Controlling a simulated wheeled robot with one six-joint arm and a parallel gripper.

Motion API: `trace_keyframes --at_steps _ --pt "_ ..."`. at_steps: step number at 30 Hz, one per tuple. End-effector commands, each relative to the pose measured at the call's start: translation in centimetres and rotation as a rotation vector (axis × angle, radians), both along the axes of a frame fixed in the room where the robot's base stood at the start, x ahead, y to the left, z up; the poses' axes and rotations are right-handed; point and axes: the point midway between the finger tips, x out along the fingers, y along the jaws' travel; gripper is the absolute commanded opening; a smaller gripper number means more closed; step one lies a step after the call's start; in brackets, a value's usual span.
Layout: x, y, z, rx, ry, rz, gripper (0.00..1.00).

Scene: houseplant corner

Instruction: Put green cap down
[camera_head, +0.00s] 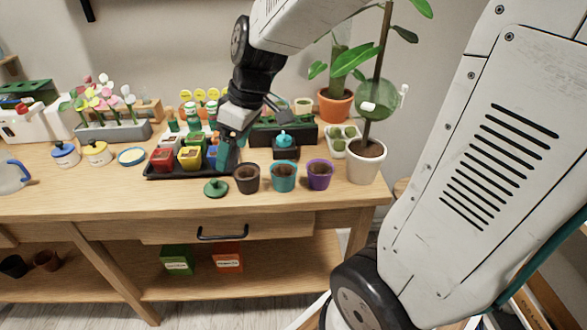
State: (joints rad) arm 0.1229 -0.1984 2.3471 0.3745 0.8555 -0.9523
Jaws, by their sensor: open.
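The green cap (216,187), a round lid with a small knob, lies on the wooden table (100,190) near its front edge. It is in front of the black tray and left of the brown pot. My gripper (228,160) points down just above and behind the cap, at the right end of the tray. Its jaws are open and appear empty, and the cap looks apart from them. The fingertips are small and partly hard to make out against the pots behind.
Brown (246,179), teal (284,177) and purple (320,175) pots stand right of the cap. The black tray (150,173) holds several coloured pots. A white pot (366,165) with a tall plant stands at the right. The table's front left is mostly clear.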

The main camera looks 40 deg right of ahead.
Motion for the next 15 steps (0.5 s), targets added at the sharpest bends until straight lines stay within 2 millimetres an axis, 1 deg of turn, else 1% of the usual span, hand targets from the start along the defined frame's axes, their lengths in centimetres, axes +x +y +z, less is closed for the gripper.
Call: trace_keyframes --at_steps 1,2,3,5,6,9,12,15 --pt "-2.5 0.5 1.4 -0.011 0.016 -0.044 0.80" --pt "-3.9 0.6 1.9 -0.017 0.036 -0.082 0.80" --pt "-5.8 0.7 2.6 -0.029 0.058 -0.131 0.80" --pt "-8.6 0.7 3.3 -0.049 0.088 -0.211 0.80" --pt "-10.4 0.5 3.7 -0.064 0.106 -0.264 0.80" --pt "-14.2 0.1 4.2 -0.101 0.136 -0.393 0.80" --pt "-16.9 -0.5 4.4 -0.132 0.151 -0.499 0.80" --pt "-18.5 -0.9 4.4 -0.149 0.158 -0.570 0.80"
